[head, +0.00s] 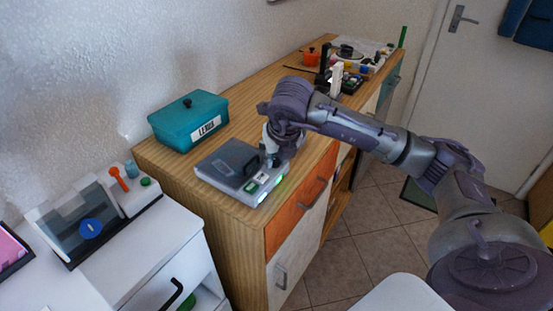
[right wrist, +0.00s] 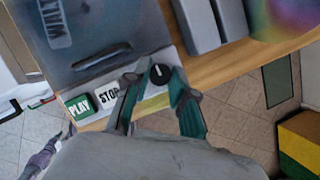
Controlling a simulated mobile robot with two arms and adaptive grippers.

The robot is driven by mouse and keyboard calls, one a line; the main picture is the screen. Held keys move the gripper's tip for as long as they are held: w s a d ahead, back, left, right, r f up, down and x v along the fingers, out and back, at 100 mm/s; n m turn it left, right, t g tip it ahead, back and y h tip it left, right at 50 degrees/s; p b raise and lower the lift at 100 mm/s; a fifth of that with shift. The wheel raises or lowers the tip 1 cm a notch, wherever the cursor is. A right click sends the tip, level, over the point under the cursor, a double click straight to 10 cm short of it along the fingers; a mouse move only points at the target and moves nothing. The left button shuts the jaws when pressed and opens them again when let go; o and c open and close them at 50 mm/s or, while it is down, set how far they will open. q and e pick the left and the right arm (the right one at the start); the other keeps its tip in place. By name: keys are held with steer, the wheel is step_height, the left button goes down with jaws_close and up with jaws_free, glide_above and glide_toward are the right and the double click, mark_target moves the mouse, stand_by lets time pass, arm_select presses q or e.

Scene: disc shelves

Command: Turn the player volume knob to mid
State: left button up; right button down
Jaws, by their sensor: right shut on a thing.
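The disc player (head: 222,168) is a flat grey box with a dark lid on the wooden cabinet top, near its front corner. In the right wrist view the player's lid (right wrist: 100,30) fills the upper left. The volume knob (right wrist: 160,74) is round and black with a white mark pointing roughly up in that picture. It sits on the player's front strip beside the STOP button (right wrist: 107,93) and the green PLAY button (right wrist: 79,107). My right gripper (head: 268,158) reaches down onto the player; its teal fingers (right wrist: 156,88) are shut around the knob. My left gripper is not in view.
A teal lidded box (head: 188,122) stands behind the player. A white cabinet with a disc stand (head: 75,225) is at left. Several small items, including an orange pot (head: 310,57), crowd the far end of the wooden top (head: 250,95). Tiled floor is open in front.

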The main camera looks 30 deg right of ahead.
stand_by(0.5)
steer(key=c, duration=1.2)
jaws_free()
steer(key=shift+c, duration=0.2)
steer(key=shift+r, duration=0.1)
steer(key=v, duration=1.1)
steer(key=shift+s+r, duration=0.25)
steer(key=shift+r, duration=0.1)
steer(key=shift+a, duration=0.1)
